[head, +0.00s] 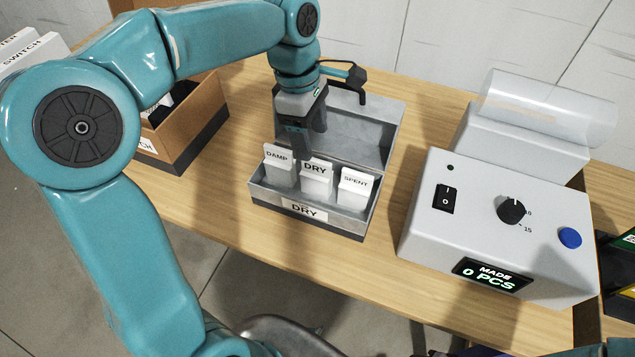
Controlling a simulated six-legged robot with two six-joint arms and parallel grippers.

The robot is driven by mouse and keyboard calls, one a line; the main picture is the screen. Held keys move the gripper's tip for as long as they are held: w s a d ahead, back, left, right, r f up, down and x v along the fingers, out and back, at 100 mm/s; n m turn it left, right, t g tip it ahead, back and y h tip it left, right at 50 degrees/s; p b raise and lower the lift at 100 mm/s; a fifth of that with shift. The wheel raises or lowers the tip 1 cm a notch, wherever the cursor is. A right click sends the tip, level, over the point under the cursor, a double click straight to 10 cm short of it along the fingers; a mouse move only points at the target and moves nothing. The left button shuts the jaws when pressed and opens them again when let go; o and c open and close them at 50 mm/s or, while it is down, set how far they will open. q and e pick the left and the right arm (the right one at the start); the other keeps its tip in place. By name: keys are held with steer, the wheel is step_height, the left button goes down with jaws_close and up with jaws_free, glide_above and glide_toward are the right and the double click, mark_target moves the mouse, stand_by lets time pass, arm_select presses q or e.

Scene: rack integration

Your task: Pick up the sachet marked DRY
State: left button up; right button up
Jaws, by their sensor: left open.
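An open grey box (262,196) with a DRY label on its front stands on the wooden table. Three white sachets stand in its front part. The sachet marked DRY (316,184) is in the middle, the one marked DAMP (279,172) on the left and the one marked SPENT (354,190) on the right. My left gripper (308,138) is open and points down just above and behind the DRY sachet. I cannot tell whether a finger touches it. My right gripper is not in view.
A grey machine (430,215) with a switch, knob, blue button and "0 PCS" display stands right of the box, with a clear roll (545,108) behind it. A brown carton (205,110) stands at the left.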

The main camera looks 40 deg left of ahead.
arm_select(q)
glide_above(318, 173)
steer(key=f, duration=0.2)
steer(key=a+f, duration=0.1)
steer(key=f, duration=0.6)
steer(key=shift+w+d+f, duration=0.2)
steer(key=shift+d+f, duration=0.15)
steer(key=shift+w+a+f, duration=0.1)
steer(key=c, duration=1.1)
